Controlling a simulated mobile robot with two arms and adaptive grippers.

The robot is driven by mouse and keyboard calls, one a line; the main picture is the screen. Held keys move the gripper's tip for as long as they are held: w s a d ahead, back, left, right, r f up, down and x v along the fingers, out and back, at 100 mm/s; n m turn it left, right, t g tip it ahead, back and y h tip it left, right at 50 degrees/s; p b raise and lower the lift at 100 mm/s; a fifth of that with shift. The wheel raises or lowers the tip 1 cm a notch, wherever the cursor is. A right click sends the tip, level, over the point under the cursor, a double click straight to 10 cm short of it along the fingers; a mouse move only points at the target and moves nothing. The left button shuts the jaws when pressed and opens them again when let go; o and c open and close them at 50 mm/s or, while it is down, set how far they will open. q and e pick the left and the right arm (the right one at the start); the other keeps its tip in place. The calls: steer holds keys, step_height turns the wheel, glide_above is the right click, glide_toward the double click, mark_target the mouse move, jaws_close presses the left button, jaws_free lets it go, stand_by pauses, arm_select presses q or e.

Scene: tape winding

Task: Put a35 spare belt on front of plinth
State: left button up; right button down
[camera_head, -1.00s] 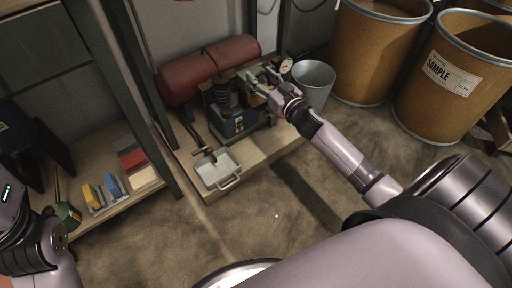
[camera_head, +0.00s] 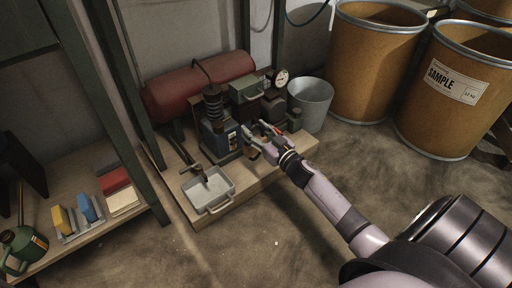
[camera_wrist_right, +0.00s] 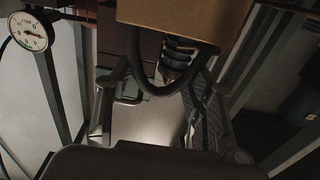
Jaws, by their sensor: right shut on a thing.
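My right gripper (camera_head: 262,137) is at the front side of the machine on the low wooden plinth (camera_head: 250,185), above the plinth's front part. In the right wrist view, a black loop, which looks like the belt (camera_wrist_right: 160,91), curves between the two fingers of the gripper (camera_wrist_right: 158,75), and the gripper is shut on it. A brown card-like piece (camera_wrist_right: 190,15) is at the loop's upper end in that view. In the head view the belt is mostly hidden by the gripper and cannot be made out clearly. My left gripper is out of view.
On the plinth stand a blue-and-black machine (camera_head: 218,135), a red tank (camera_head: 200,85), a round gauge (camera_head: 280,77) and a grey tray (camera_head: 208,188). A grey bucket (camera_head: 311,105) and brown drums (camera_head: 375,70) stand to the right. The floor in front is clear.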

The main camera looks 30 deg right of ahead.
step_height(320, 180, down, 5)
steer(key=b, duration=0.3)
steer(key=shift+r+b, duration=0.15)
steer(key=shift+b, duration=0.15)
steer(key=shift+r, duration=0.15)
steer(key=c, duration=0.7)
jaws_free()
steer(key=shift+c, duration=0.2)
